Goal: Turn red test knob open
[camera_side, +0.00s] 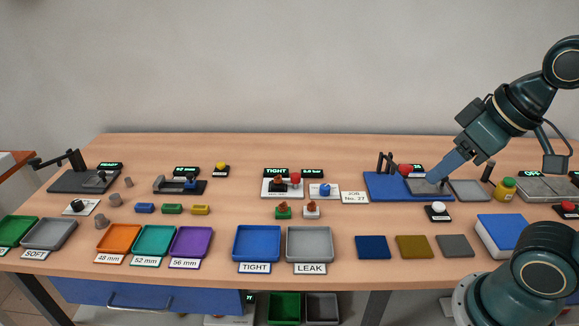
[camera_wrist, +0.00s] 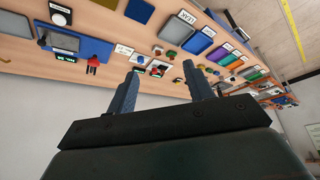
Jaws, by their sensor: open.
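A red knob (camera_side: 295,180) stands on a white panel (camera_side: 269,193) under a display reading TIGHT, left of centre in the side view. A brown-and-black part sits just left of the knob. In the wrist view the small red knob (camera_wrist: 157,71) shows between my fingertips, some distance beyond them. I cannot tell the knob's turn angle.
The blue station (camera_side: 380,187) carries a red part (camera_side: 405,170) and a dark lever. A blue knob (camera_side: 324,190) on a white panel and a JOB No. 27 card (camera_side: 354,197) lie right of the red knob. Trays marked TIGHT (camera_side: 257,227) and LEAK (camera_side: 310,228) stand in front.

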